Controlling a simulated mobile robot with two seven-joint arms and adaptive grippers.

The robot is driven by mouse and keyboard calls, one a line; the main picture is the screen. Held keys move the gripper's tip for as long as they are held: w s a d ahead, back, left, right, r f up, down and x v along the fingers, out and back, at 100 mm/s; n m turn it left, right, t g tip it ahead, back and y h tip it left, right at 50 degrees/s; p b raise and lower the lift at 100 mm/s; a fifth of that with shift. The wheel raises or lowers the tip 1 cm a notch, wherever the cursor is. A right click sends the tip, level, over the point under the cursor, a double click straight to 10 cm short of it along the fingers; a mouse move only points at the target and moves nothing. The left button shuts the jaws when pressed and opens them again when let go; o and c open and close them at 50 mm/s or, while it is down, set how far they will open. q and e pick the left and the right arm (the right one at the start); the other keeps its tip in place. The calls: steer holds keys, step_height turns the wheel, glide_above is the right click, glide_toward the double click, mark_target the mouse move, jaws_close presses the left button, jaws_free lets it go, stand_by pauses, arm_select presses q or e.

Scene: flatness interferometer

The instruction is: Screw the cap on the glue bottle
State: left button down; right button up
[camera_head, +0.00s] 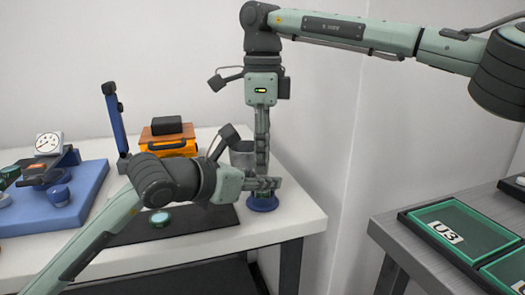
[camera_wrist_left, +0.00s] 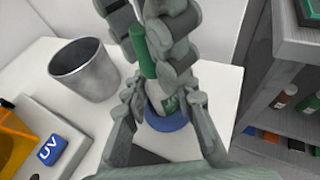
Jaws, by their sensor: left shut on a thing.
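The glue bottle (camera_wrist_left: 160,97), pale with a green label, stands in a round blue base (camera_wrist_left: 167,122); the base also shows at the table's right end in the head view (camera_head: 262,204). My left gripper (camera_head: 266,184) is shut on the bottle's body from the side, with a finger on each side in the left wrist view (camera_wrist_left: 162,100). The tall green cap (camera_wrist_left: 142,52) is at the top of the bottle, slightly tilted in this view. My right gripper (camera_head: 262,168) reaches down from above, its fingers around the cap. The thread between cap and bottle is hidden.
A grey metal cup (camera_wrist_left: 84,70) stands close beside the bottle. An orange case (camera_head: 168,140), a blue upright stand (camera_head: 115,118) and a dark mat (camera_head: 190,220) with a round lens (camera_head: 160,218) are to the left. A grey shelf unit (camera_head: 400,235) stands right, across a gap.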

jaws_close()
steer(key=shift+o, duration=1.2)
jaws_free()
steer(key=shift+r, duration=0.15)
step_height(320, 180, up, 12)
arm_select(q)
steer(key=c, duration=1.2)
jaws_free()
steer(key=shift+o, duration=0.2)
